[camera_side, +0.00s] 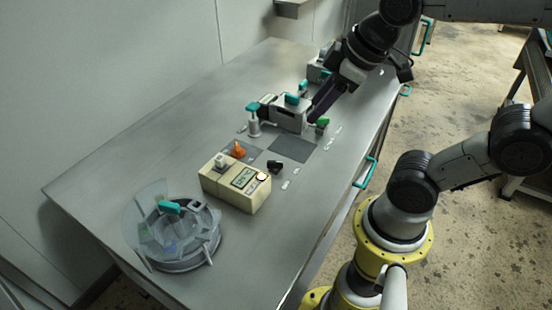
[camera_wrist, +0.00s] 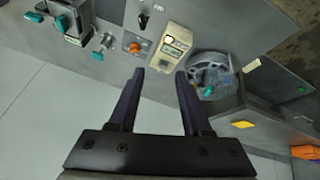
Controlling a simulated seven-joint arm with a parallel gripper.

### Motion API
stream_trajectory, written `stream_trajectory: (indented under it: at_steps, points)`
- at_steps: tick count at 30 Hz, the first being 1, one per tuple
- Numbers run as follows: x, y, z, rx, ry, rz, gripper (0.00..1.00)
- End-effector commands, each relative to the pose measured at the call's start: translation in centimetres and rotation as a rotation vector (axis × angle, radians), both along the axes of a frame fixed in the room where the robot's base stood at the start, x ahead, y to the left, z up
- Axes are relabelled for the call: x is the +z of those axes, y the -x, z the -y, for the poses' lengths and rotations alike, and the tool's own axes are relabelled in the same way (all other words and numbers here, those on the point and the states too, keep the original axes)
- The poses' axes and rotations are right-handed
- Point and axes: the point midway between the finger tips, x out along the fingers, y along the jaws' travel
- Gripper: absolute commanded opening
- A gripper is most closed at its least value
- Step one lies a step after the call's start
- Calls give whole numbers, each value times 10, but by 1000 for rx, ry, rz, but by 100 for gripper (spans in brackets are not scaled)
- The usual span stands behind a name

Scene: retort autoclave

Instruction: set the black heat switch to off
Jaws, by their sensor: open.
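The black heat switch (camera_side: 275,167) is a small dark knob on the bench top, just right of the cream box in the side view. In the wrist view the switch (camera_wrist: 143,20) shows near the top edge. Which setting it points to is too small to tell. My gripper (camera_side: 314,114) is above the bench by the grey device with teal handles, farther back than the switch and apart from it. In the wrist view my gripper (camera_wrist: 159,72) has its two dark fingers spread with nothing between them.
The cream box (camera_side: 236,184) with a small display stands beside the switch. An orange knob (camera_side: 238,150) is close behind it. The grey device (camera_side: 290,115) and green knob (camera_side: 322,123) are near my fingers. A round clear-lidded vessel (camera_side: 175,235) stands at front left.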

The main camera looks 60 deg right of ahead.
Motion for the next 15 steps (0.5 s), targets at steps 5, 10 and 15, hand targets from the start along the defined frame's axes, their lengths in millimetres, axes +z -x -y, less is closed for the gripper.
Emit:
stream_trajectory:
  at_steps: [5, 10, 15]
  points:
    - [-6, -45, 11, 99, 62, -94, 49]
    - [-32, -92, 30, 177, 94, -213, 49]
    - [-74, -127, 51, 207, 84, -339, 49]
